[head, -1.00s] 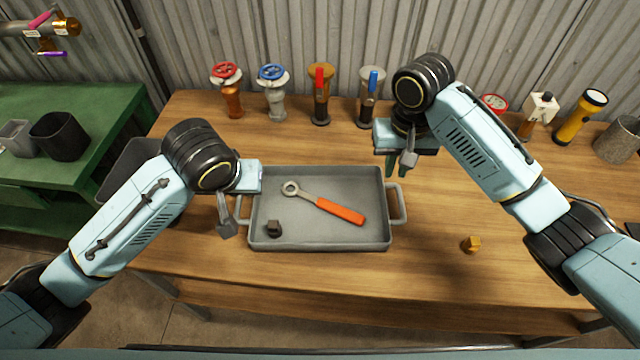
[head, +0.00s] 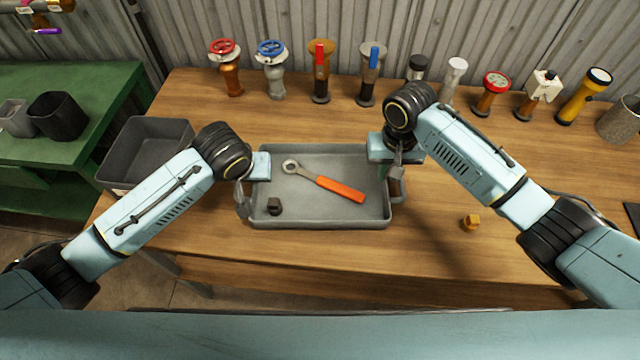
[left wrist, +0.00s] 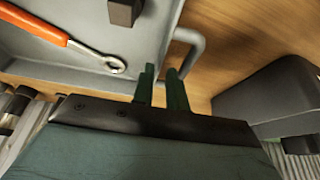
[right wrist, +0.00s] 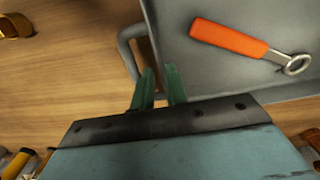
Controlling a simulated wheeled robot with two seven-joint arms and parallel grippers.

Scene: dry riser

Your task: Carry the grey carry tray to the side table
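The grey carry tray (head: 335,212) sits on the wooden table, with a loop handle at each end. An orange-handled ring spanner (head: 340,190) and a small dark block (head: 274,206) lie in it. My left gripper (head: 243,192) is at the tray's left end; in the left wrist view its fingers (left wrist: 163,88) are apart beside the left handle (left wrist: 197,48). My right gripper (head: 388,172) is at the right end; in the right wrist view its fingers (right wrist: 160,88) are apart close to the right handle (right wrist: 126,48). Neither visibly clamps a handle. A green table (head: 90,82), perhaps the side table, stands left.
Several valves and a yellow torch (head: 584,97) stand along the back of the wooden table (head: 440,260). A grey bin (head: 150,150) is at its left edge. A brass nut (head: 471,222) lies right. Dark containers (head: 57,118) stand on the green table.

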